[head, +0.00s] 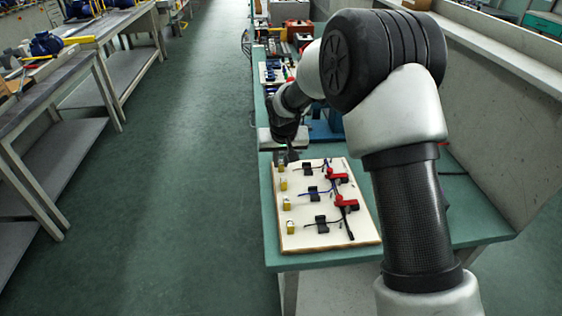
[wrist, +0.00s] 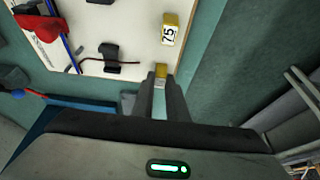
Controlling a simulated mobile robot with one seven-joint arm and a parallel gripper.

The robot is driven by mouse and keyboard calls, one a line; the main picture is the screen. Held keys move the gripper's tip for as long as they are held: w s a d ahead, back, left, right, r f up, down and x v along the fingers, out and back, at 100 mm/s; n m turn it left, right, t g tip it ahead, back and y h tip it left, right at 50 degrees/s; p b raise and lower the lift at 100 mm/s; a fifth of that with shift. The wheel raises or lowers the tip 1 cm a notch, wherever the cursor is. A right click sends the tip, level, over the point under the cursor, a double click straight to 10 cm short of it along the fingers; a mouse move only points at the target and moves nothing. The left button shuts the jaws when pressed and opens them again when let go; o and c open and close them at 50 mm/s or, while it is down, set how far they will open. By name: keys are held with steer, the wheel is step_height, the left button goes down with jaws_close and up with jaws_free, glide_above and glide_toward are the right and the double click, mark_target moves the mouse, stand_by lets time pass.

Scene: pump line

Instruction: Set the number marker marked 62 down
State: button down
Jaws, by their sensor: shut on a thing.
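My gripper (wrist: 161,76) is shut on a small yellow marker (wrist: 160,69). Only a sliver of this marker shows between the fingertips, and its number is hidden. In the head view my gripper (head: 288,160) is at the far left corner of a pale board (head: 308,235), with a yellow block (head: 282,167) at its tips. I cannot tell whether the held marker touches the board. A yellow marker reading 75 (wrist: 170,28) stands on the board beside it. More yellow markers (head: 286,204) line the board's left edge; their numbers are too small to read.
Black clips (wrist: 110,55) with wires and red-handled valves (head: 346,202) sit on the board. The board lies on a green bench (head: 460,230). Blue equipment (head: 325,128) stands just beyond the board. The aisle floor (head: 190,170) to the left is clear.

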steer(key=shift+f, duration=0.2)
steer(key=c, duration=1.7)
jaws_free()
steer(key=shift+r, duration=0.1)
steer(key=shift+c, duration=0.2)
